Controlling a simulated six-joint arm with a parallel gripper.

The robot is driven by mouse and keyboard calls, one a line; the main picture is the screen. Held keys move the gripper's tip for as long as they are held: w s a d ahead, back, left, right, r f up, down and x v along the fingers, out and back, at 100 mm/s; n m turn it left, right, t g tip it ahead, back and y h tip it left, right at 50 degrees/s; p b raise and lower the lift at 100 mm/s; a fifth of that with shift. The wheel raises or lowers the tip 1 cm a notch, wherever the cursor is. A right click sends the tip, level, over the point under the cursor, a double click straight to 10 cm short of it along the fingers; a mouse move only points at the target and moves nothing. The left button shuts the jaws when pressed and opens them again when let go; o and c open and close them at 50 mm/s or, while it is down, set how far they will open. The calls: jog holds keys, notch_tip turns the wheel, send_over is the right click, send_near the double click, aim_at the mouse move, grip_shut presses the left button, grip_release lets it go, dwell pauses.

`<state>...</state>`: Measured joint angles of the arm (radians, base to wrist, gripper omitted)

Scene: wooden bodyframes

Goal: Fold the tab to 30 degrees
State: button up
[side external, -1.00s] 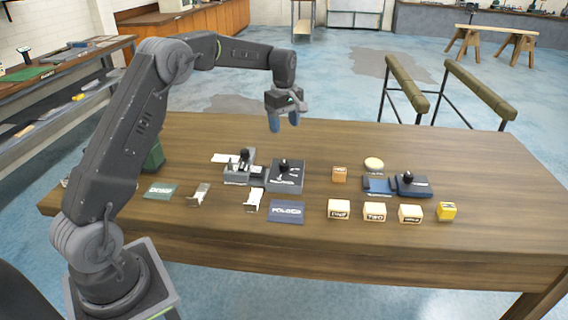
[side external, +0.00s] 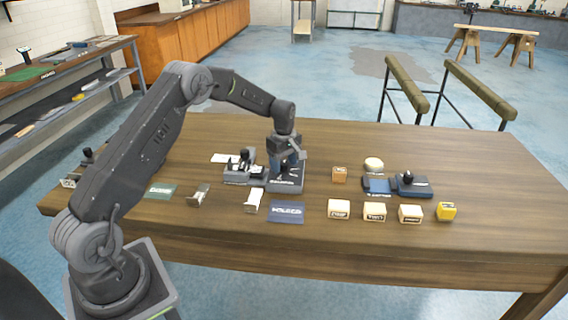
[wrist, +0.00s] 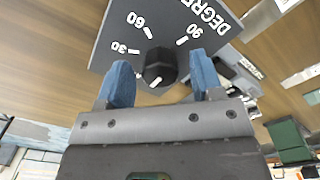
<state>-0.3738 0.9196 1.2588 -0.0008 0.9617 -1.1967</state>
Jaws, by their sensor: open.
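A dark dial box (wrist: 108,47) is marked 30, 60, 90 and DEGREES. Its black knob (wrist: 159,65) lies between my gripper's blue fingertips in the wrist view. My gripper (side external: 287,167) is open, pointing down over the dial box (side external: 284,187) in the side view. A gap shows on both sides of the knob. A short white mark shows at the knob's near edge; I cannot tell whether it is a pointer. Left of the box is a grey folding fixture (side external: 241,173) with a black knob, with a white flat strip (side external: 220,158) beside it. The tab's angle is too small to read.
Two bent metal pieces (side external: 253,201) (side external: 198,196) and a blue label plate (side external: 287,212) lie in front. Several labelled blocks (side external: 375,211) and a blue pad with a black-knobbed stamp (side external: 412,185) are to the right. The right end of the table is clear.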

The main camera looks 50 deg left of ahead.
jog(key=shift+f, duration=0.2)
jog(key=c, duration=0.9)
jog(key=m, duration=0.6)
jog(key=shift+m, duration=0.3)
jog(key=m, duration=0.6)
dwell(0.4)
